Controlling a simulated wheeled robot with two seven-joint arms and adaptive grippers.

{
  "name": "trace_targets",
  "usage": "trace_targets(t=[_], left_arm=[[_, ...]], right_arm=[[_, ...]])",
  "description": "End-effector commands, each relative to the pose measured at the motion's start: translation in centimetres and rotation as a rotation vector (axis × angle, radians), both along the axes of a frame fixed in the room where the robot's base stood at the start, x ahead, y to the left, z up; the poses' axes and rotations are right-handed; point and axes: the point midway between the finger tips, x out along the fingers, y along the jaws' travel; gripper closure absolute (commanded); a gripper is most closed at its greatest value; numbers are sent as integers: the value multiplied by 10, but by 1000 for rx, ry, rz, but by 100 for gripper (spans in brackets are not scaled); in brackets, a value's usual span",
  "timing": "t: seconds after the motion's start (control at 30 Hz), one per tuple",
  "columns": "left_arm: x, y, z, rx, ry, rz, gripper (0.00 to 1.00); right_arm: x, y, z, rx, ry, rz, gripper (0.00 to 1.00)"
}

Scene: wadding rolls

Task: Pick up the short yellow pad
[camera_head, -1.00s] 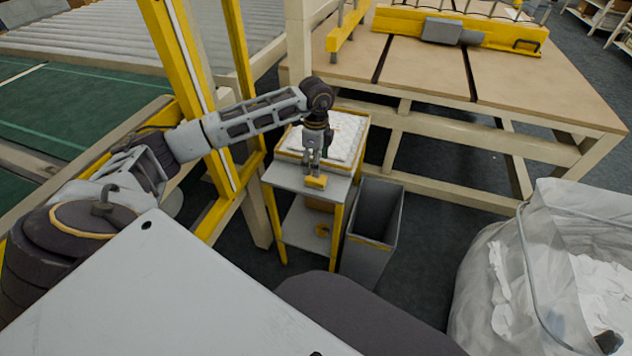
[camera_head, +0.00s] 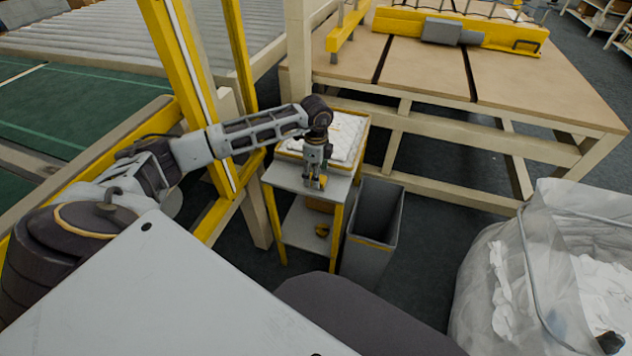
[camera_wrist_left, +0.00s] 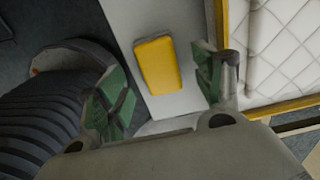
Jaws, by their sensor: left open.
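The short yellow pad (camera_wrist_left: 158,65) is a small rounded block lying on a light grey shelf top, seen between the open fingers in the left wrist view. In the head view the yellow pad (camera_head: 322,183) is mostly hidden behind my left gripper (camera_head: 314,180). The left gripper (camera_wrist_left: 163,92) is open, its green-padded fingers on either side of the pad's line and nothing between them touching it that I can make out. Its exact height above the pad cannot be told. My right gripper is not in view.
A quilted white pad stack (camera_head: 348,135) lies in a yellow-edged tray just behind the pad. A grey bin (camera_head: 372,215) stands close on the right. A yellow post (camera_head: 180,80) rises at left.

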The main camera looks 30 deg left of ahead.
Motion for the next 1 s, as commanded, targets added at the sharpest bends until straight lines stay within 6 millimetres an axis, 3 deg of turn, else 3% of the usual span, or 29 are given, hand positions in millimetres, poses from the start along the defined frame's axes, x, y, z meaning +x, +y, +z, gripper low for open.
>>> trace_targets(t=[0.27, 0.77, 1.0], left_arm=[[0, 1, -26, 1, 0, 1, 32], [0, 0, -28, 0, 0, 0, 32], [0, 0, -28, 0, 0, 0, 60]], right_arm=[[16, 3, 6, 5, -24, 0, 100], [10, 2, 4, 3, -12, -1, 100], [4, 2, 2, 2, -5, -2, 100]])
